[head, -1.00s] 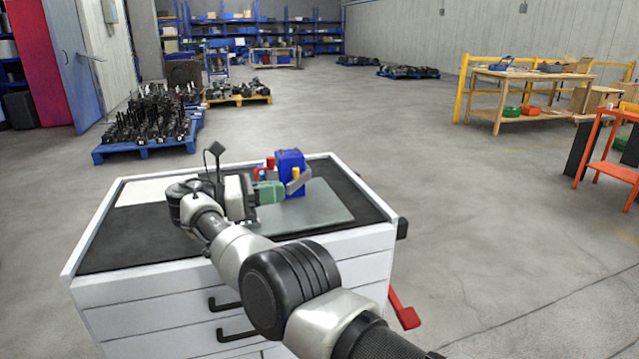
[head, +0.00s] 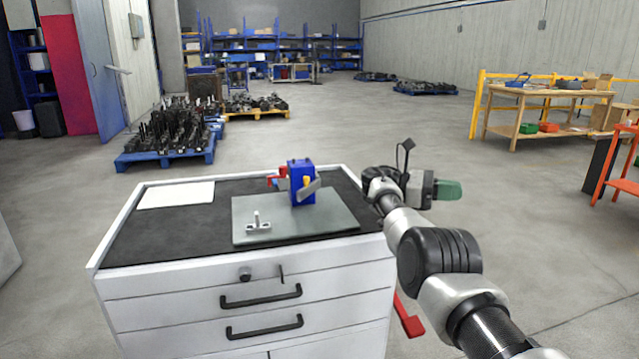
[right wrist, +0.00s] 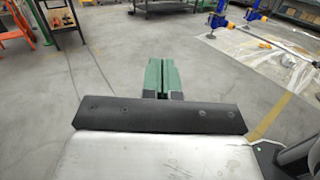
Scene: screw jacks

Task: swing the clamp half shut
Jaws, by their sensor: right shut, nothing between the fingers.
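A blue block-shaped device (head: 302,183), which looks like the clamp, stands upright on a grey plate (head: 340,222) on the cabinet. A flat grey arm (head: 309,191) slants up to the right across its front, beside a small yellow part. Red parts (head: 277,178) stick out on its left. My right gripper (head: 448,190) is to the right of the cabinet, apart from the device, with green fingers pointing right. In the right wrist view its fingers (right wrist: 159,78) are together and empty over open floor. My left gripper is out of view.
A small metal bracket with an upright pin (head: 257,225) is on the plate's front left. A white sheet (head: 176,195) lies on the black cabinet top (head: 165,232). Floor to the right is clear as far as an orange stand (head: 606,186).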

